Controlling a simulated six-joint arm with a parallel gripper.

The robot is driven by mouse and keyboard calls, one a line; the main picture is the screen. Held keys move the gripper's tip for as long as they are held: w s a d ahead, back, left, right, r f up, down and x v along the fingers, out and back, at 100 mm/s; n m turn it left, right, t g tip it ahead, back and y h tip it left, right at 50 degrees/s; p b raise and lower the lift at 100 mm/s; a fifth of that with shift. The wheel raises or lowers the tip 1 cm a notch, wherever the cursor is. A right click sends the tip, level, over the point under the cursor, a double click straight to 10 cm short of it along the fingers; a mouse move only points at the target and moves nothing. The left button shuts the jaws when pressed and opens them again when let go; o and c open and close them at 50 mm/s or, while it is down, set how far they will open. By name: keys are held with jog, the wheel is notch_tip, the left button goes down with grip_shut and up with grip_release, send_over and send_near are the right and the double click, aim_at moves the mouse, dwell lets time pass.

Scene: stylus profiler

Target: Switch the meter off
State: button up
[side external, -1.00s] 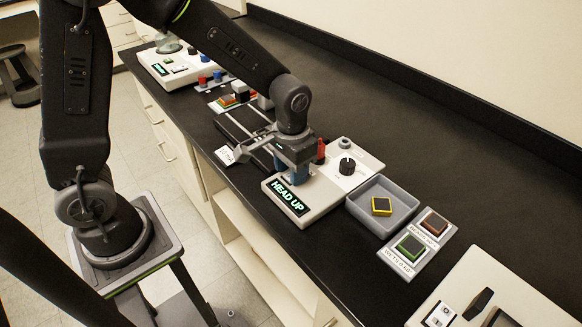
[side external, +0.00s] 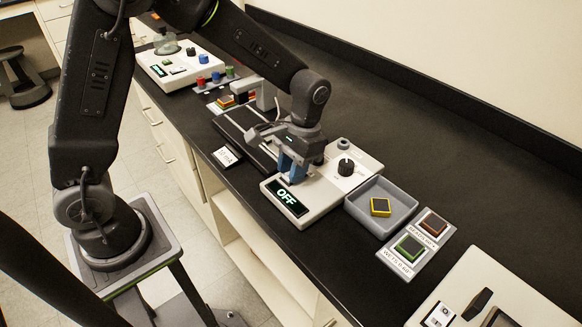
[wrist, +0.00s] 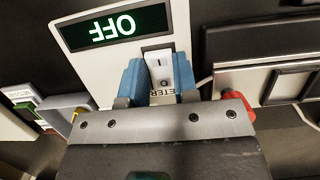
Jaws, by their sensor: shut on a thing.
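The meter (side external: 318,200) is a pale box with a black knob on top. Its display (side external: 286,197) reads OFF in the side view; the same display (wrist: 117,26) shows upside down in the wrist view. A white rocker switch (wrist: 158,68) with a line mark sits beside the display. My gripper (wrist: 160,82) is down over the switch, with its blue fingertips on either side of it, shut on the switch. In the side view my gripper (side external: 291,168) hides the switch. Part of a label shows below the switch in the wrist view.
A grey tray (side external: 352,208) with a yellow-edged block (side external: 380,207) stands right of the meter. Beyond it is a plate (side external: 403,262) with two labelled blocks. A dark stage (side external: 240,135) lies left of the meter. The bench behind the meter is clear.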

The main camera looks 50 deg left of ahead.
jog(key=o, duration=0.9)
jog(key=v, duration=1.3)
jog(key=shift+r, duration=0.4)
jog(key=s+a+r+t, duration=0.1)
jog(key=s+t, duration=0.2)
jog(key=s, duration=0.3)
jog(key=s+a+r+t, duration=0.1)
jog(key=s+a+t, duration=0.1)
jog(key=s, duration=0.4)
jog(key=s+a+t, duration=0.1)
jog(key=s+t, duration=0.2)
jog(key=s, duration=0.3)
jog(key=shift+s+a+r+t, duration=0.25)
jog(key=shift+a+r+t, duration=0.05)
jog(key=shift+a+r, duration=0.1)
